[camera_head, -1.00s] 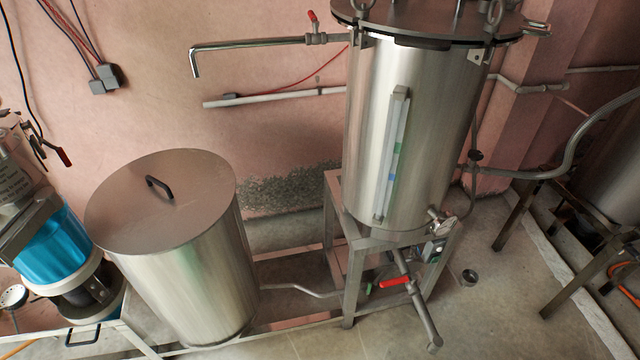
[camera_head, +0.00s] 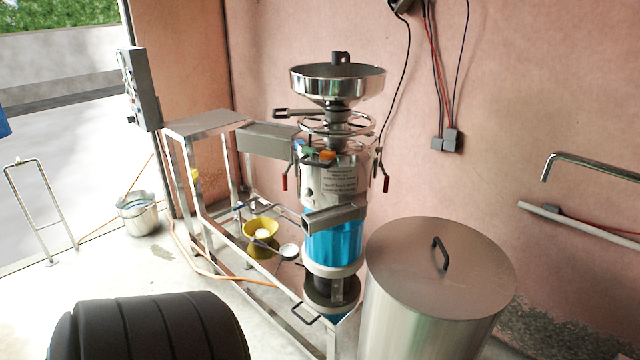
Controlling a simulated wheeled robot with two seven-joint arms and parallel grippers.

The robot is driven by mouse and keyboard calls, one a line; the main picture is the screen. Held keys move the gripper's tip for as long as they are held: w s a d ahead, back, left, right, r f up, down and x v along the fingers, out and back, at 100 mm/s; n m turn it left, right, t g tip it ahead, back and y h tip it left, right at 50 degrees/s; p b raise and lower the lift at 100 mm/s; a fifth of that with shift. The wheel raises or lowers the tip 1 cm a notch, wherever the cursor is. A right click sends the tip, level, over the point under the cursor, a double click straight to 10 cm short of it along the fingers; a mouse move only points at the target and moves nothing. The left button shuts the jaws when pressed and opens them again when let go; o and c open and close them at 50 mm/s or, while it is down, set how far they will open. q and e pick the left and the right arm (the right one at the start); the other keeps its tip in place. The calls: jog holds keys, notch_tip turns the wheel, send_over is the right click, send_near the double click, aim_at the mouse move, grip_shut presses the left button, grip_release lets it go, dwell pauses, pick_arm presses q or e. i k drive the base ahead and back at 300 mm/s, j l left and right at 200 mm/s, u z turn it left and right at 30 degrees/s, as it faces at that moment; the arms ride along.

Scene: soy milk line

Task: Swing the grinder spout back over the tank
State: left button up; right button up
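The grinder (camera_head: 332,180) stands in the middle of the head view, with a steel hopper on top and a blue lower body. A short steel spout (camera_head: 335,217) sits low on its front, just above the blue part and left of the tank, not over its lid. A larger box-shaped metal chute (camera_head: 268,139) reaches left from its upper body. I cannot tell for sure which one is the spout meant. The steel tank (camera_head: 425,310) stands to the right, covered by a flat lid (camera_head: 470,265) with a black handle. Neither of my grippers is in view.
A metal frame (camera_head: 205,123) with a shelf stands left of the grinder. A bent pipe (camera_head: 590,167) projects at the right. A hose runs along the floor.

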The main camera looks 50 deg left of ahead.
aim_at(317, 221)
jog(key=u, duration=1.6)
